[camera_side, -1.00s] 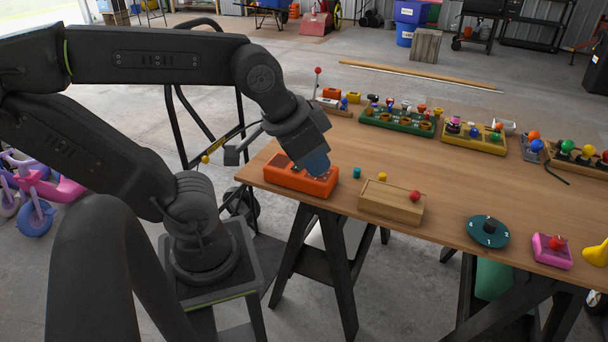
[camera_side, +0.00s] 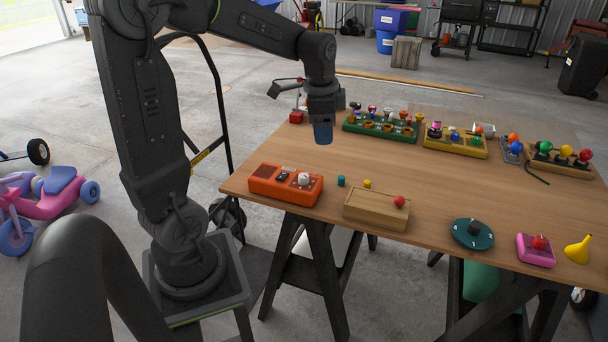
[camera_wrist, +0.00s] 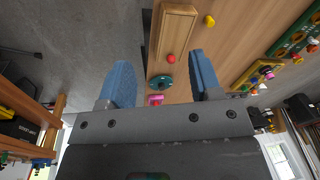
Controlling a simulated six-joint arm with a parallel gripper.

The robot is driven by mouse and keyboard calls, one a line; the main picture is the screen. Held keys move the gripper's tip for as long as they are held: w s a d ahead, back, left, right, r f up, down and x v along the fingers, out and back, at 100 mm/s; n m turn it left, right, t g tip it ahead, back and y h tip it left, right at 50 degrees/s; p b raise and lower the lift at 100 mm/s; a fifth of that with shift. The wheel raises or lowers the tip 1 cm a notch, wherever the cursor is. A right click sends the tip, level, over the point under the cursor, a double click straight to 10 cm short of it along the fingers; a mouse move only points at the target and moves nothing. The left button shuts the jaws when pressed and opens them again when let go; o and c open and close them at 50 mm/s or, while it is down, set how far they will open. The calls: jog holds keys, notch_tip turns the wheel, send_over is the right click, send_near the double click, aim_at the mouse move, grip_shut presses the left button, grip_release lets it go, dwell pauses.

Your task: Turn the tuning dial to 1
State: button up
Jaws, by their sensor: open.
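A dark teal round dial (camera_side: 472,234) with white marks around its face and a black knob in the middle lies at the table's front right. I cannot read which mark the knob points to. The dial also shows in the wrist view (camera_wrist: 155,83), between the fingers but farther off. An orange box (camera_side: 286,186) with a white knob (camera_side: 304,179) and small dark parts sits at the front left. My gripper (camera_side: 322,136) points down above the table, behind the orange box and well left of the teal dial. Its blue fingers (camera_wrist: 161,78) are apart with nothing between them.
A wooden box with a red ball (camera_side: 376,209) stands between the orange box and the dial. A teal cylinder (camera_side: 341,181) and a yellow one (camera_side: 367,184) stand behind it. A pink box (camera_side: 536,251) and yellow funnel (camera_side: 578,250) lie right. Knob-topped trays (camera_side: 380,129) line the back.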

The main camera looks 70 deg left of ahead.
aim_at(305, 175)
jog(key=w+a+f+m+g+h, duration=0.1)
jog(key=a+f+m, duration=0.1)
jog(key=a+f, duration=0.3)
jog(key=a+f+m+g, duration=0.1)
jog(key=a+f, duration=0.2)
jog(key=a, duration=0.5)
jog(key=f, duration=1.3)
jog(key=shift+d, duration=0.3)
jog(key=c, duration=0.9)
jog(key=shift+c, duration=0.2)
